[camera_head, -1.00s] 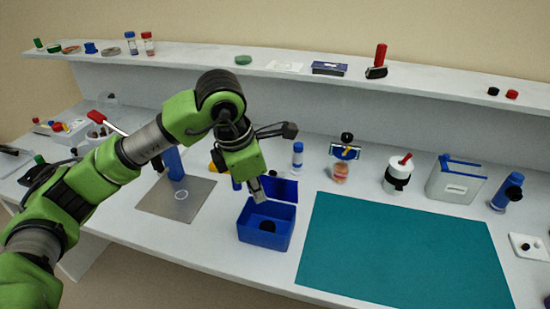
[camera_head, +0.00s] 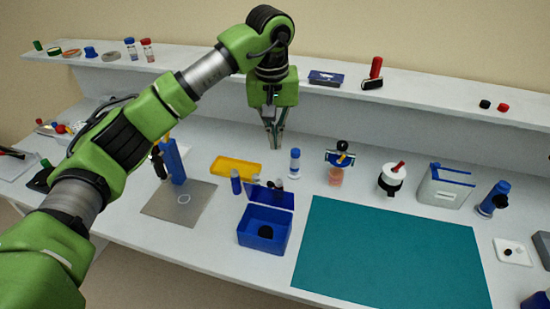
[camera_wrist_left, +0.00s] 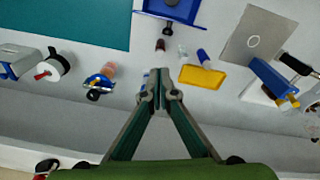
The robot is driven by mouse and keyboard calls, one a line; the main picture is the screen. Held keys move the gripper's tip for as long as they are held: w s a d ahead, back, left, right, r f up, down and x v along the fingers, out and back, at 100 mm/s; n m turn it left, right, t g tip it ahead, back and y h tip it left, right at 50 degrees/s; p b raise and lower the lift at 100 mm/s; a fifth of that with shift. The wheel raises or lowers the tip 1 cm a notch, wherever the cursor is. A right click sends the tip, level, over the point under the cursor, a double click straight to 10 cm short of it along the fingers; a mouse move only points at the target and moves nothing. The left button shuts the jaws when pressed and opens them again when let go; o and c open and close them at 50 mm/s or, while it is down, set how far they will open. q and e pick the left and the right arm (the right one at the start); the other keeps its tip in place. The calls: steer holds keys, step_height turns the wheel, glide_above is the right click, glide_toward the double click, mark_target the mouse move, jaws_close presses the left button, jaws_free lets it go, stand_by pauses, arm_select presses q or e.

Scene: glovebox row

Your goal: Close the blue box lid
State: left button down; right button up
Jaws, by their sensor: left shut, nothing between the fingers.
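The blue box (camera_head: 263,232) stands on the white bench, left of the teal mat. Its blue lid (camera_head: 271,195) is raised at the back edge, and a round black thing shows inside the box. In the left wrist view the blue box (camera_wrist_left: 173,8) is at the top edge, partly cut off. My left gripper (camera_head: 275,144) is behind the box, above the back of the bench, pointing down. Its fingers are shut and empty, and it is apart from the lid. It also shows in the left wrist view (camera_wrist_left: 160,88). My right gripper is not in view.
The teal mat (camera_head: 390,258) lies right of the box. A yellow tray (camera_head: 235,167) and small bottles stand behind it. A blue-capped bottle (camera_head: 295,162) stands right of my gripper. A grey plate (camera_head: 179,203) lies to the left. The shelf (camera_head: 420,97) runs behind.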

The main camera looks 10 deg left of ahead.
mark_target(271, 193)
arm_select(q)
step_height(271, 193, down, 9)
steer(key=s+m+p, duration=0.1)
steer(key=m+p, duration=0.2)
steer(key=p, duration=0.4)
steer(key=shift+s+f+m+p, duration=0.2)
steer(key=shift+s+m+p, duration=0.1)
steer(key=shift+m, duration=0.1)
steer(key=shift+w, duration=0.15)
